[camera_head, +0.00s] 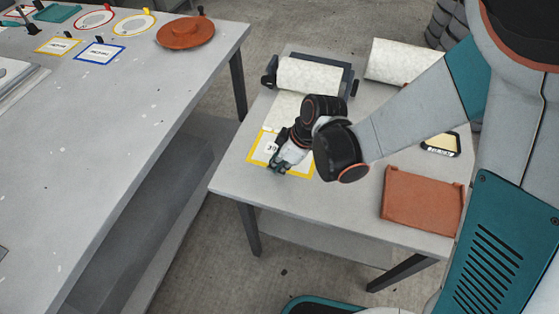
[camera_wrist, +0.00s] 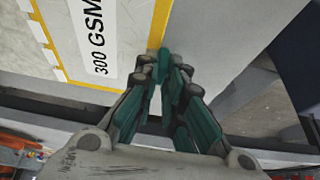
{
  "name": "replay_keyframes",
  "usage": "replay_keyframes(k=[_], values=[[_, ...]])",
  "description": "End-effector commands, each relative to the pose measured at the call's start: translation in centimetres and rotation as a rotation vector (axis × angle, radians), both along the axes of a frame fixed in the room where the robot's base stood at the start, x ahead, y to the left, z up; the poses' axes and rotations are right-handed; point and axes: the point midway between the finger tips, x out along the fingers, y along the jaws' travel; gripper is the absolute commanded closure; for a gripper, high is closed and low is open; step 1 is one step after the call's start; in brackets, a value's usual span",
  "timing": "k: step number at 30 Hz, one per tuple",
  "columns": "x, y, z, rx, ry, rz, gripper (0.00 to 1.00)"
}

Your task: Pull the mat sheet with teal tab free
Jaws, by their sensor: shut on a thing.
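The pale mat sheet (camera_head: 287,107) runs from its roll down to a yellow-edged area near the front edge of the small table. In the wrist view the sheet's white label (camera_wrist: 93,38) reads "300 GSM" beside a yellow strip. My gripper (camera_head: 277,169) is low over the sheet's front end, and its teal-padded fingers (camera_wrist: 164,72) are closed together there. A small teal piece, the tab (camera_wrist: 164,55), shows between the fingertips at the sheet's yellow edge. The fingers hide most of the tab.
The mat roll (camera_head: 311,75) sits in a dark holder at the table's back. Another pale roll (camera_head: 400,62) lies to its right. A terracotta tray (camera_head: 422,199) and a yellow-black sign (camera_head: 440,144) are on the right. A long grey table (camera_head: 110,130) stands left across a gap.

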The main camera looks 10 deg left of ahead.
Motion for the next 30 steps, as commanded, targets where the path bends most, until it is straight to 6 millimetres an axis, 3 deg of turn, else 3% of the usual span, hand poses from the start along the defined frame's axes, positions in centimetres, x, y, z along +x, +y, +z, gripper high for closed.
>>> replay_keyframes(k=[30], values=[[-2.8, 0.2, 0.0, 0.000, 0.000, 0.001, 1.00]])
